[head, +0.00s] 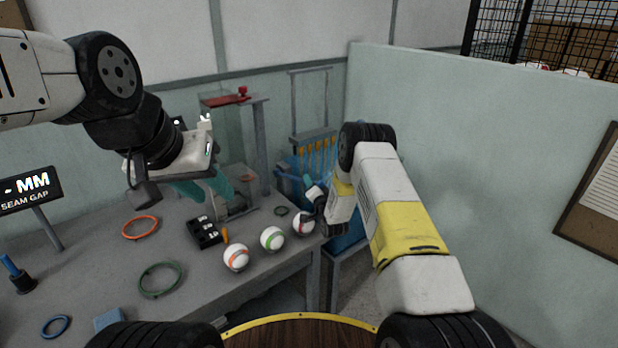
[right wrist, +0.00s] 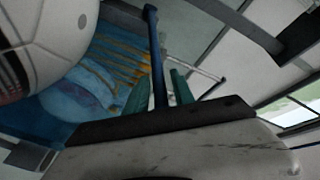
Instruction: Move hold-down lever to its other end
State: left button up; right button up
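My left gripper (head: 205,189) has teal fingers and hangs over the table beside the press frame (head: 262,150). I cannot tell whether its fingers are apart. In the right wrist view, a dark blue bar (right wrist: 155,55) runs between the teal fingers of that gripper (right wrist: 160,92). It may be the hold-down lever. I cannot tell whether the fingers press on it. The lever is not clear in the head view, where the arm and gripper cover that spot.
White balls with orange (head: 236,258), green (head: 272,239) and dark (head: 303,224) bands line the table's front right. A black block (head: 204,231), rings (head: 160,279) and a seam-gap display (head: 27,192) are left. A blue bin (head: 345,240) stands beyond the right edge.

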jog(key=shift+d, duration=0.1)
grip_shut()
